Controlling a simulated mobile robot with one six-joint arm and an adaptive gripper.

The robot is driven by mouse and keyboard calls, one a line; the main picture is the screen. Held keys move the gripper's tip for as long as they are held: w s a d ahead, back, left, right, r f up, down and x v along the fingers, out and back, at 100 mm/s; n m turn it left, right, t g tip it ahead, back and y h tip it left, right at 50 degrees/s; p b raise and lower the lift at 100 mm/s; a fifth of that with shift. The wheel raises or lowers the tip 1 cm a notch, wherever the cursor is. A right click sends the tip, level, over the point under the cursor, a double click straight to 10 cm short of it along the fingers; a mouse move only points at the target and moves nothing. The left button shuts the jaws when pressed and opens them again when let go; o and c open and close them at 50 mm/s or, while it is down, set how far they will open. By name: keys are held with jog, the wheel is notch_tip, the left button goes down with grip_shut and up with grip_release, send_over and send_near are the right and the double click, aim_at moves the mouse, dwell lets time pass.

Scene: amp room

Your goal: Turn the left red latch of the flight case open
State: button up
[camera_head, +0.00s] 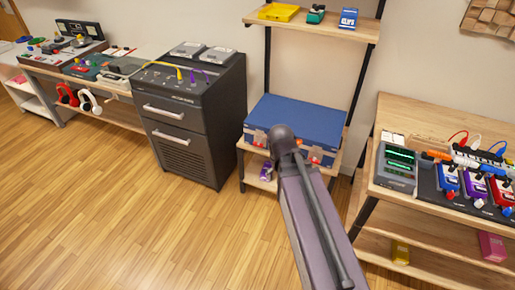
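The blue flight case (308,112) lies closed on the middle shelf of a wood and black metal rack. Its left red latch (260,141) is small on the front face, left of my arm's rounded joint. Whether this latch is turned cannot be told at this size. The right red latch (316,157) shows to the right of my arm. My arm reaches up from the bottom of the picture and covers the middle of the case's front. My gripper cannot be made out; it is hidden behind my own arm.
A purple item (266,171) sits on the rack's low shelf (262,184). A black drawer cabinet (196,115) stands close to the left. A wooden table (398,105) with pedals stands to the right. The top shelf (318,27) hangs above the case. The floor at left is clear.

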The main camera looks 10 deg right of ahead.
jog(key=w+d+f+m+t+h+b, duration=0.3)
jog(key=w+f+h+b, duration=0.1)
jog(key=w+f+b, duration=0.8)
jog(key=m+t+h+b, duration=0.4)
jog(key=t+b, duration=0.8)
jog(key=b, duration=2.8)
send_near(257, 145)
jog(key=s+a+n, duration=0.1)
jog(key=s+a, duration=0.1)
jog(key=shift+s+d+h, duration=0.1)
jog(key=shift+d+h, duration=0.05)
jog(key=shift+h, duration=0.25)
jog(key=shift+d, duration=0.1)
jog(key=x, duration=1.3)
jog(key=shift+w+d+f, duration=0.15)
jog(key=shift+w+d, duration=0.05)
jog(key=shift+w, duration=0.05)
